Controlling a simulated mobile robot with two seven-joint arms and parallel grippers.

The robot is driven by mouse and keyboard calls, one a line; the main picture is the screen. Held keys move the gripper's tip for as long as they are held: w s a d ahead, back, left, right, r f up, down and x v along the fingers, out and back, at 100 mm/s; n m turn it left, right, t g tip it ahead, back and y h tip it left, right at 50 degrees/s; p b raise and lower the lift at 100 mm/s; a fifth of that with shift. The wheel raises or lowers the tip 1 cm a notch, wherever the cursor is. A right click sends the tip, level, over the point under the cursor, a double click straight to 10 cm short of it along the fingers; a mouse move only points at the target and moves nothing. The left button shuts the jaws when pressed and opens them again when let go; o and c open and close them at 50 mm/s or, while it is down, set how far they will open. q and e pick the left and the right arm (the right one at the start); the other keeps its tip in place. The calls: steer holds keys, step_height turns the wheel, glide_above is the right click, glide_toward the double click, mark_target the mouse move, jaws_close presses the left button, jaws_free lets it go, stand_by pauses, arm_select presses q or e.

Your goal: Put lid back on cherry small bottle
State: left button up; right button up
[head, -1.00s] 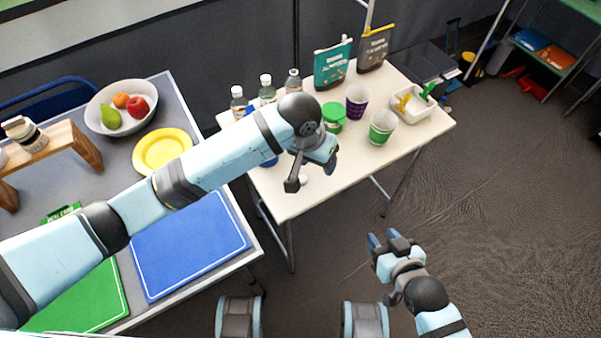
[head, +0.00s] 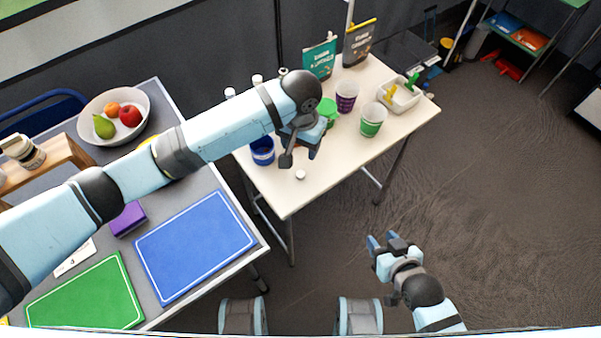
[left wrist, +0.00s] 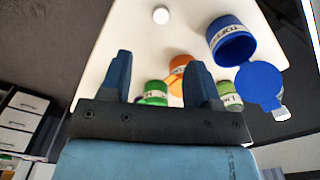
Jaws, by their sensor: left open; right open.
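A small white lid (head: 300,174) lies on the cream table, and it also shows at the top of the left wrist view (left wrist: 161,15). My left gripper (head: 299,154) is open and empty above the table, just behind the lid in the head view; its spread fingers also show in the left wrist view (left wrist: 160,65). Small bottles stand at the table's back left; one white cap (head: 229,92) shows, but my left arm hides most of them. I cannot tell which is cherry. My right gripper (head: 383,239) is open and empty, low in front of the table.
A blue jar (head: 262,150) stands left of the lid. A green-lidded jar (head: 327,110), purple cup (head: 346,93), green cup (head: 373,119) and white bin (head: 398,95) stand farther right. The cream table's front right (head: 350,155) is clear.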

arm_select(q)
glide_above(300, 174)
step_height(300, 174, down, 7)
steer(key=shift+s+d+f, duration=0.1)
step_height(300, 174, down, 5)
steer(key=shift+f+b, duration=0.1)
steer(key=shift+b, duration=0.45)
steer(key=c, duration=1)
